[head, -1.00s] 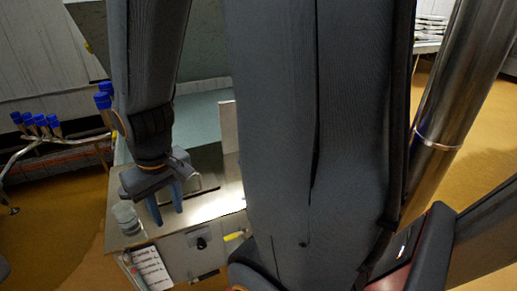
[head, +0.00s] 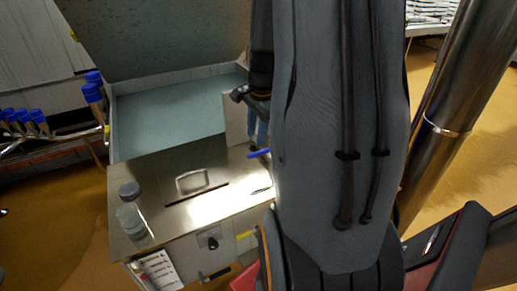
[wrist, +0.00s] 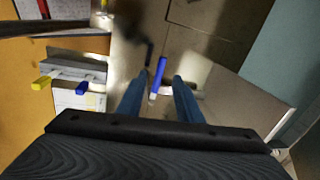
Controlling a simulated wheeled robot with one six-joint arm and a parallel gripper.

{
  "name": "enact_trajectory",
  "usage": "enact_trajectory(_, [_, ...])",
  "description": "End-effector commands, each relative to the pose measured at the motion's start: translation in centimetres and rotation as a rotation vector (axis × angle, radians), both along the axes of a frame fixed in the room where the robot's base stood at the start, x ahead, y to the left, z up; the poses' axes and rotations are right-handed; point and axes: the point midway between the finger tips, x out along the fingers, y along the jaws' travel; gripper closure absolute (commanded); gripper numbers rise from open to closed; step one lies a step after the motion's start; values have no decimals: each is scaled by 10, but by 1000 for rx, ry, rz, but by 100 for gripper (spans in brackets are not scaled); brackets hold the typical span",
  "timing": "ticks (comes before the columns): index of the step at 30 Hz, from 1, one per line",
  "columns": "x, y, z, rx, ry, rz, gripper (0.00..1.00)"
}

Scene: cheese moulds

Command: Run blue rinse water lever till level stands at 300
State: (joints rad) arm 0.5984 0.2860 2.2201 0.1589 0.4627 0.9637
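The blue lever (head: 259,153) sticks out at the right end of the steel worktop, beside my arm. In the wrist view a blue lever (wrist: 158,75) stands between and beyond my two fingertips; I cannot tell whether they touch it. My gripper (wrist: 157,88) is open, with its two blue fingers apart. In the head view my gripper (head: 257,138) is partly hidden by my arm, just above the lever. A clear jar (head: 131,221) stands at the worktop's left front corner. No level reading of 300 can be made out.
A dark round object (head: 130,190) stands behind the jar. The steel worktop (head: 165,170) has a raised handle (head: 192,181). A pale blue basin (head: 170,108) lies behind it. Blue-capped parts (head: 93,85) are at the left. In the wrist view, a yellow handle (wrist: 42,83) shows at left.

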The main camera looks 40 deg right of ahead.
Motion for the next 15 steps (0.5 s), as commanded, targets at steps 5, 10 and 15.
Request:
enact_trajectory(5, [-2, -20, -5, 17, -8, -110, 68])
enact_trajectory(10, [1, -20, -21, 19, -5, -111, 68])
enact_trajectory(15, [6, -20, -45, 18, -5, -108, 68])
